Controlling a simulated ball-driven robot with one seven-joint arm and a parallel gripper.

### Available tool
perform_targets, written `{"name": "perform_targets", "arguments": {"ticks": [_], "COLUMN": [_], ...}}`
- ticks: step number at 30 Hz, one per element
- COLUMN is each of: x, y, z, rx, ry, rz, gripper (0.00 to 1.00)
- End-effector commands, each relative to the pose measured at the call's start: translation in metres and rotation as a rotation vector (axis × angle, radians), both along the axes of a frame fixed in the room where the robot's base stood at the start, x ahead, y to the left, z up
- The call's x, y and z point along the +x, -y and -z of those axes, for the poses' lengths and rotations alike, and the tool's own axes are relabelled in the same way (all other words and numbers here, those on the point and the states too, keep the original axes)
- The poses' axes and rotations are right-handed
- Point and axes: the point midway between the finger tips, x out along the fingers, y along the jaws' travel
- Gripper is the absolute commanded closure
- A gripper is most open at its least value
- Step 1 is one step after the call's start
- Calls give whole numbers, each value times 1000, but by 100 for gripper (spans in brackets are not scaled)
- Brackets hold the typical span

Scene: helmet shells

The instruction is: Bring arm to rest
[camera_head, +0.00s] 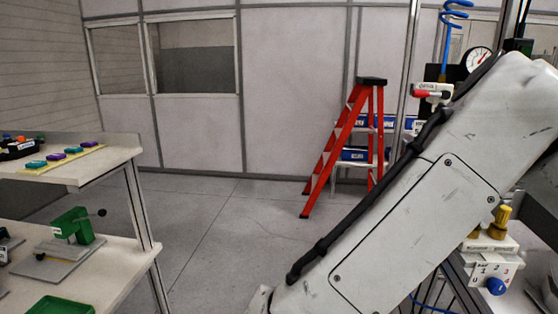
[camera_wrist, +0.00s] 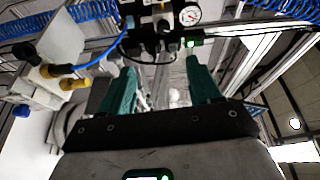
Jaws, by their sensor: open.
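My arm's white link (camera_head: 410,210) crosses the right side of the head view, slanting from the upper right down to the bottom edge, with a black cable along it. My gripper (camera_wrist: 160,72) shows only in the wrist view. Its two green fingers stand apart, and I see nothing held between them. Beyond the fingertips are a pressure gauge (camera_wrist: 190,15) and dark fittings; how far they are from the fingers I cannot tell. In the head view my gripper is out of frame.
A two-level bench (camera_head: 108,160) stands at the left with a green press (camera_head: 75,226) and a green tray (camera_head: 58,306). A red stepladder (camera_head: 345,135) stands at the back. A valve box (camera_head: 492,270) is close by my arm at right. The middle floor is clear.

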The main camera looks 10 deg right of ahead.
Motion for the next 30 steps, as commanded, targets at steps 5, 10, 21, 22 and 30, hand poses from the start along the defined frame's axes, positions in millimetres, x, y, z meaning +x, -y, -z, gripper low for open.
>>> {"name": "perform_targets", "arguments": {"ticks": [5, 10, 21, 22, 30], "x": [6, 15, 35, 35, 6], "y": [-3, -8, -23, -24, -29], "z": [11, 28, 145, 158, 298], "rx": [-91, -210, -600, -627, -828], "ry": [-63, -155, -577, -618, -999], "rz": [-19, -55, -247, -269, -530], "gripper": [37, 37, 37, 37, 37]}}
